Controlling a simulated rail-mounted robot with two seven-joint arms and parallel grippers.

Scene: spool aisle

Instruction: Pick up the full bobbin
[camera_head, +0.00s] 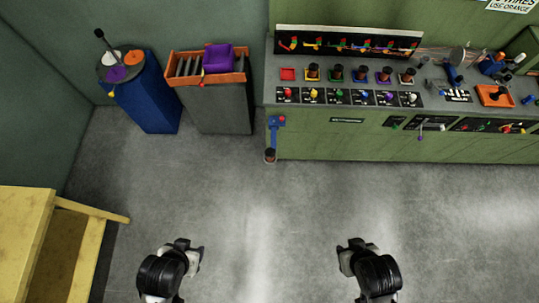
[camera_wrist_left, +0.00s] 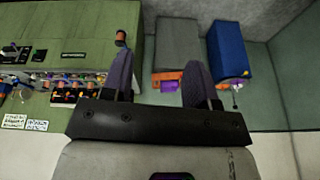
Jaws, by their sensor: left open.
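A small dark bobbin with a brown end (camera_head: 270,155) sits low at the foot of a blue bracket on the bench's front left corner. It also shows in the left wrist view (camera_wrist_left: 121,38), near the tip of one finger but clearly beyond it. More small bobbins stand in a row on coloured squares on the bench (camera_head: 337,72). I cannot tell from these views which is full. My left gripper (camera_wrist_left: 158,60) is open and empty, and shows at the bottom of the head view (camera_head: 190,250). My right gripper (camera_head: 350,250) is there too; its fingers are unclear.
The green bench (camera_head: 330,146) runs along the back wall. A grey cabinet (camera_head: 222,112) carries an orange tray with a purple box (camera_head: 218,57). A blue drum (camera_head: 150,103) stands left of it. A yellow wooden structure (camera_head: 22,215) is at the lower left. The middle floor is clear.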

